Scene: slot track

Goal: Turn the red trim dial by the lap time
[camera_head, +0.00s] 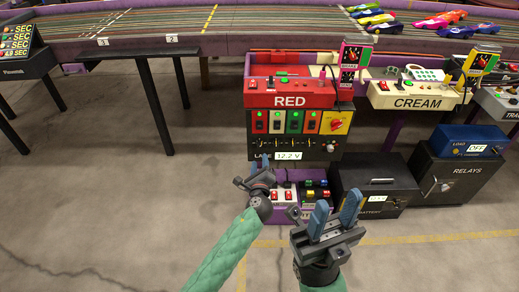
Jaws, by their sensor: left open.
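The RED station (290,95) has a red top box above a black panel (290,140). A yellow plate with a small red knob (337,123) sits at the panel's upper right. A pale round knob (330,147) is below it; I cannot tell which is the trim dial. The lap-time board (18,42) at the far left shows several SEC lines, with digits too small to read. My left gripper (254,175) is open and empty, in front of the panel's lower left. My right gripper (334,214) is open and empty, lower and apart from the panel.
Purple boxes with switches (300,205) and a black battery case (375,185) are low behind my grippers. The track (270,35) crosses above; left floor is free.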

